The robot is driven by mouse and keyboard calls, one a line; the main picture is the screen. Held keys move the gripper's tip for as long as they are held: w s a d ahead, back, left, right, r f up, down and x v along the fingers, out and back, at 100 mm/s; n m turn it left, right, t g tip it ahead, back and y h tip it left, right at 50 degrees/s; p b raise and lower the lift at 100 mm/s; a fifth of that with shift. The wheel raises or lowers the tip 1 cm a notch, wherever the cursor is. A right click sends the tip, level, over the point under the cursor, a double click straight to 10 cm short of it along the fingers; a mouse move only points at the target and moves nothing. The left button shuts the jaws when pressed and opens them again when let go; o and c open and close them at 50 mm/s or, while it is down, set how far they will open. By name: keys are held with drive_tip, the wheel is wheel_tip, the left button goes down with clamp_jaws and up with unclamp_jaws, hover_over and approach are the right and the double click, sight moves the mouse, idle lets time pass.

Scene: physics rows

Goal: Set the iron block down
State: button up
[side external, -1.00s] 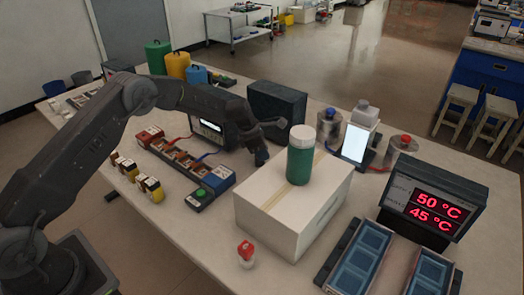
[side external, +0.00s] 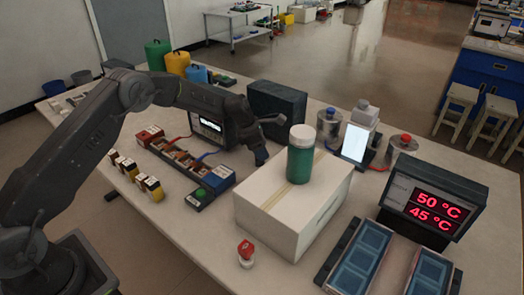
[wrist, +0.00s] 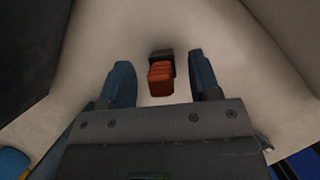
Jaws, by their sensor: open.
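My gripper (wrist: 162,86) is open, with its two blue fingers apart in the wrist view. A small rust-orange block (wrist: 160,79) with a dark end lies between and just beyond the fingertips, with clear gaps on both sides. It appears to rest on the pale table, and I take it to be the iron block. In the side view my gripper (side external: 262,157) points down behind the white box, near the dark box. The block cannot be made out there.
A white box (side external: 285,222) bearing a green jar (side external: 300,160) stands close in front of my gripper. A dark box (side external: 277,108) is behind it. A sorting tray (side external: 182,160), a meter (side external: 209,127) and several small blocks (side external: 138,176) lie to the left.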

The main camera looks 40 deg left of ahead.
drive_tip(key=v, duration=1.1)
drive_tip(key=s+d+r+m+t+y, duration=0.1)
drive_tip(key=s+d+r+m, duration=0.1)
drive_tip(key=s+r+m, duration=0.6)
drive_tip(key=s+d+r+m+y, duration=0.1)
drive_tip(key=s+d+r+m, duration=0.3)
drive_tip(key=s+r, duration=0.5)
drive_tip(key=s+f+m+t+y, duration=0.1)
drive_tip(key=s+f+m, duration=0.1)
drive_tip(key=s+m, duration=1.3)
drive_tip(key=shift+s+a, duration=0.2)
drive_tip(key=shift+s, duration=3.3)
